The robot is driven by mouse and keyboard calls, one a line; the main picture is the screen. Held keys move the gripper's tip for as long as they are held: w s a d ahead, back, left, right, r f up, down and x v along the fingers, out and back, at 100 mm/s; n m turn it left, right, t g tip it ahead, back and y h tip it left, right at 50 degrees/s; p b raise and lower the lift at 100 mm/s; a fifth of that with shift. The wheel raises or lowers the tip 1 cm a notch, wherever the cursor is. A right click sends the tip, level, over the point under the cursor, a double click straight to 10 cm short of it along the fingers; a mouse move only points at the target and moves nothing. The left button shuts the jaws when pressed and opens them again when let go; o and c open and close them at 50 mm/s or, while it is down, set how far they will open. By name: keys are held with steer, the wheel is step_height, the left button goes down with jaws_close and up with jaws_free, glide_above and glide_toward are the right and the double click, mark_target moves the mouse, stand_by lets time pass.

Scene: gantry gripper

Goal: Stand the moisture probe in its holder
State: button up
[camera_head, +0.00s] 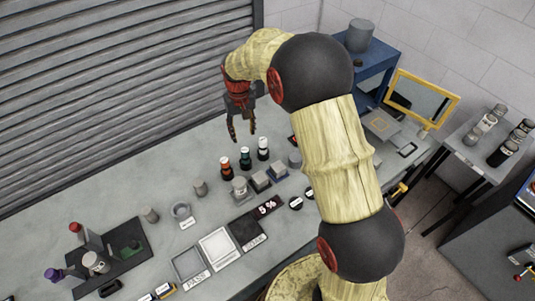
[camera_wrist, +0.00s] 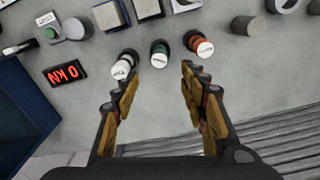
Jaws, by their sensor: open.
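My gripper (camera_head: 242,134) is open and empty, pointing down above the back of the bench. In the wrist view its fingers (camera_wrist: 158,76) are spread, with three upright capped pieces just beyond the tips. These are a black one (camera_wrist: 127,61), a dark teal one (camera_wrist: 160,50) and a red-orange one (camera_wrist: 194,39), with pale labelled tops. In the head view they stand in a row: red (camera_head: 226,167), teal (camera_head: 245,160), black (camera_head: 263,153). I cannot read which is the moisture probe. A grey ring-shaped cup (camera_head: 181,210) with a label may be the holder; I cannot be sure.
A dark tray (camera_head: 117,273) with red, purple and green pieces stands at left. Several small blocks (camera_head: 261,180) stand before the capped pieces. A roller shutter (camera_head: 120,80) borders the back.

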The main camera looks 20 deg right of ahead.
steer(key=s+r+t, duration=0.3)
steer(key=s+r, duration=1.3)
steer(key=r, duration=0.2)
steer(key=s+r+t, duration=0.2)
steer(key=s, duration=1.6)
steer(key=shift+s+r, duration=0.25)
steer(key=shift+r, duration=0.05)
